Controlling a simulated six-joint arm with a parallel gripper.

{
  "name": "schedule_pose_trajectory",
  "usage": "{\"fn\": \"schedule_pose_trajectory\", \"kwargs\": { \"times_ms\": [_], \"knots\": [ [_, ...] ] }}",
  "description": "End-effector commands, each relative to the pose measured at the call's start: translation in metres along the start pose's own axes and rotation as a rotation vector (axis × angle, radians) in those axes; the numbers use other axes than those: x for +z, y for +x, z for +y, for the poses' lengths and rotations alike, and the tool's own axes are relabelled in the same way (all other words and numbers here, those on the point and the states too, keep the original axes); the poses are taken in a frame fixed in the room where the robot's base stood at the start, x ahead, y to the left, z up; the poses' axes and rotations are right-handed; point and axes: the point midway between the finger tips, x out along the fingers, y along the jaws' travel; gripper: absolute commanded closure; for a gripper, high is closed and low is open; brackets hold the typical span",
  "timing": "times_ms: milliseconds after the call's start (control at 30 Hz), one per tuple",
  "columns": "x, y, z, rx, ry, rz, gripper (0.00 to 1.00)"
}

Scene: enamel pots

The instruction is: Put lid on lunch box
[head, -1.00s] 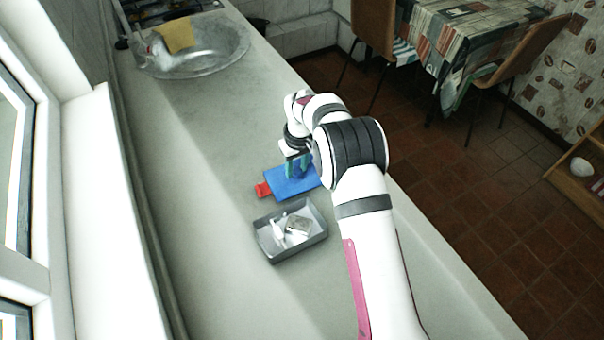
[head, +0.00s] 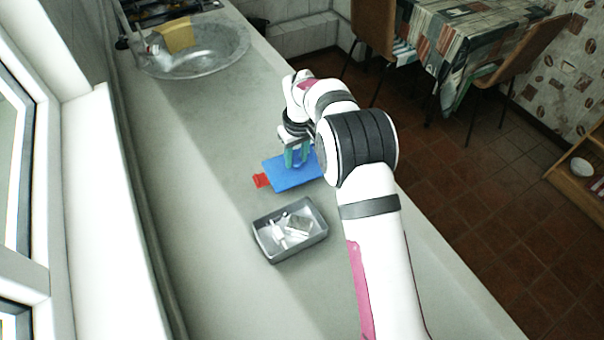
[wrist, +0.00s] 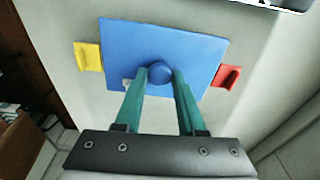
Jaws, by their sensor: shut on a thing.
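The lid is a flat blue plate with a round blue knob and clips at its ends. In the head view the blue lid (head: 285,178) is over the counter, with a red clip (head: 261,180) at its left. In the wrist view the lid (wrist: 125,45) shows a yellow clip (wrist: 88,57) and a red clip (wrist: 226,77). My gripper (wrist: 160,72) has its teal fingers shut on the knob. In the head view my gripper (head: 297,157) is above the lid. The grey lunch box (head: 277,257) stands open nearer the camera, with white and grey items inside.
The grey counter (head: 215,190) is clear around the box and lid. A metal sink (head: 200,55) with a yellow cloth (head: 175,36) is at the far end. The window wall (head: 105,220) bounds the left, and the counter's edge drops to a tiled floor on the right.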

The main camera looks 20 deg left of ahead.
Motion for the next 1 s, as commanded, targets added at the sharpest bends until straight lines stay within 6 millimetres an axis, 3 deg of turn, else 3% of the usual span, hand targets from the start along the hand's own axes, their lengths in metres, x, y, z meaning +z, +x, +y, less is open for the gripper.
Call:
{"fn": "schedule_pose_trajectory", "kwargs": {
  "times_ms": [400,467,600,800,1000],
  "knots": [
    [0.006,-0.011,-0.008,0.0,-0.006,0.002,1.0],
    [0.017,-0.021,-0.019,0.0,-0.014,0.001,1.0],
    [0.057,-0.049,-0.052,-0.002,-0.035,0.003,1.0],
    [0.116,-0.071,-0.085,-0.005,-0.054,0.003,1.0],
    [0.13,-0.064,-0.091,-0.007,-0.056,0.0,1.0]
  ]
}}
